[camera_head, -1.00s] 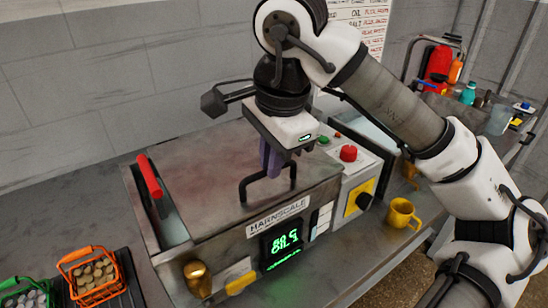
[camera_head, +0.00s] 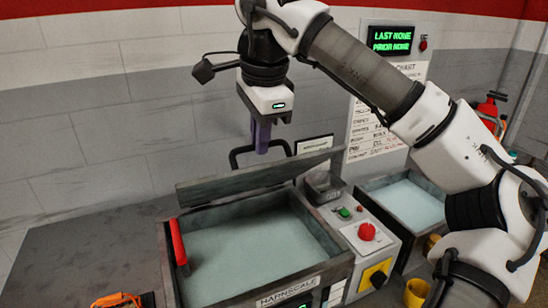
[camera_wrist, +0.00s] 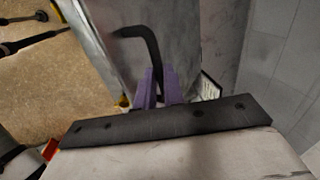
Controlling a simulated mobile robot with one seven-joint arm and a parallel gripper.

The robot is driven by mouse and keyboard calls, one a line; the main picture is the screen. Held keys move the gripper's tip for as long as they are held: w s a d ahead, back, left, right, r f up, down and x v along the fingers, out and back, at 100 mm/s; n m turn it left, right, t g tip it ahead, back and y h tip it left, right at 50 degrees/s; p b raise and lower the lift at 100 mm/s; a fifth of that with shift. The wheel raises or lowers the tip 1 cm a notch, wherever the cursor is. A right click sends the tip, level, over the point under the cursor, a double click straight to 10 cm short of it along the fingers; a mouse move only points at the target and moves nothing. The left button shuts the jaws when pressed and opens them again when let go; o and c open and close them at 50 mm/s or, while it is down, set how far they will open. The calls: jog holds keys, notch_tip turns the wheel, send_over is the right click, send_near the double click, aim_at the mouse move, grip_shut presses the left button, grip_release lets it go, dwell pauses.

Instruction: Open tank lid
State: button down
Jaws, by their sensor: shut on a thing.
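The tank lid (camera_head: 255,181) is tilted up at the back of the tank (camera_head: 344,262), and pale liquid shows inside. The lid's black bar handle (camera_head: 236,156) stands above its top edge. My gripper (camera_head: 262,148) has its purple fingers shut on this handle. In the wrist view the purple fingers (camera_wrist: 158,92) close around the dark handle (camera_wrist: 150,42), whose bent end sticks out past them. The lid's grey face (camera_wrist: 112,60) lies beyond.
A red-handled part (camera_head: 179,242) sits at the tank's left rim. A control panel with a red button (camera_head: 367,231) stands to the right, beside a second open tank (camera_head: 405,200). A yellow mug (camera_head: 416,292) is at lower right. The bench at left is mostly clear.

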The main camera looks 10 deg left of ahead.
jog(key=w+a+r, duration=0.1)
jog(key=w+a, duration=0.4)
jog(key=w, duration=0.2)
jog(key=w+a+r, duration=0.2)
jog(key=w+a, duration=0.3)
jog(key=w, duration=0.2)
jog(key=shift+w+r, duration=0.25)
jog(key=shift+w, duration=0.15)
jog(key=c, duration=1.8)
grip_release()
jog(key=o, duration=0.3)
jog(key=shift+w+a+f, duration=0.1)
jog(key=shift+w, duration=0.15)
jog(key=shift+s+r, duration=0.1)
jog(key=shift+r, duration=0.1)
